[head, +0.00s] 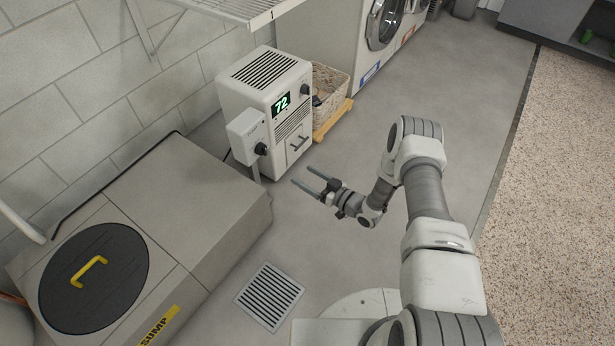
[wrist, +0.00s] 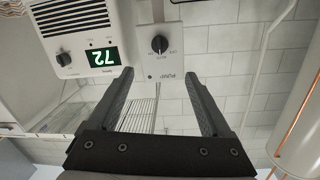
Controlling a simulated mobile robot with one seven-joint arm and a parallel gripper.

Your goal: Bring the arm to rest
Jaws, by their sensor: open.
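My gripper (head: 314,183) is open and empty at the end of my bent arm, above the grey floor. Its two fingers point left toward the white dehumidifier-like unit (head: 262,88) and stay apart from it. In the wrist view my gripper (wrist: 160,90) shows both fingers spread with nothing between them. The picture there is upside down, with the unit (wrist: 85,25) at the upper left, its display reading 72. A small box with a black dial (wrist: 160,44) shows beyond the fingertips.
A grey sump box (head: 215,190) with a round black lid (head: 95,275) stands left. A floor drain (head: 269,296) lies below my gripper. A basket (head: 328,90) and washers (head: 382,25) stand behind the unit. A wire shelf (head: 235,8) hangs above. Floor to the right is clear.

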